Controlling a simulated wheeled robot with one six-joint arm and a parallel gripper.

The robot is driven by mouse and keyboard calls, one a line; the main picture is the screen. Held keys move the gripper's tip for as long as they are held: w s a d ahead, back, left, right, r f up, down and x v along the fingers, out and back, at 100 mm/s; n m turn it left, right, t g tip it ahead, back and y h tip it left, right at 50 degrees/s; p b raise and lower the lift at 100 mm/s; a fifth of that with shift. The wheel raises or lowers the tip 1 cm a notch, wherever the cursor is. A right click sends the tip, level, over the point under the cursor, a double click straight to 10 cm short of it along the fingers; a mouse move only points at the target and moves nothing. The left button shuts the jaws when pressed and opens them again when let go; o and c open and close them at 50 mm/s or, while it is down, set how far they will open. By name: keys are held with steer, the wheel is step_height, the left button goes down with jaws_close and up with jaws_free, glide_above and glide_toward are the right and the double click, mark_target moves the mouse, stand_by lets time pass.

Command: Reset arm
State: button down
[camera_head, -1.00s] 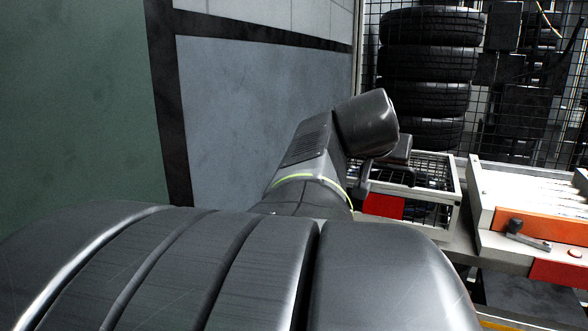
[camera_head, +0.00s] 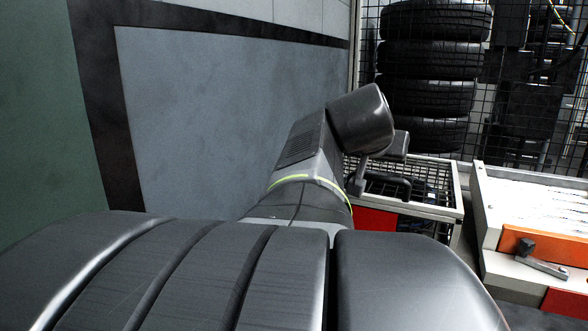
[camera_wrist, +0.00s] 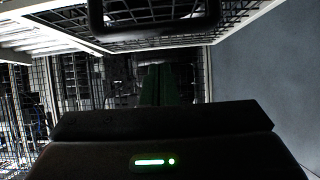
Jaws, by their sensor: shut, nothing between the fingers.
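My arm (camera_head: 310,160) reaches forward across the middle of the head view, with its wrist end bent over in front of a wire-mesh cart. My gripper (camera_wrist: 158,70) shows in the wrist view as dark green fingers close together, beyond a dark housing with a green light. The fingers look shut and hold nothing. In the head view the fingertips are hidden or too dark to make out.
A grey wall panel (camera_head: 220,120) runs along the left. The mesh cart (camera_head: 455,190) stands beyond my wrist. A white bench (camera_head: 490,215) with an orange block (camera_head: 570,252) is at right. Stacked tyres (camera_head: 430,60) stand behind a wire fence.

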steer(key=shift+s+a+f+b, duration=0.1)
steer(key=shift+s+f+b, duration=0.1)
steer(key=shift+f+b, duration=0.25)
steer(key=shift+s+a+f+b, duration=0.1)
steer(key=shift+s+f+b, duration=0.15)
steer(key=shift+f, duration=0.3)
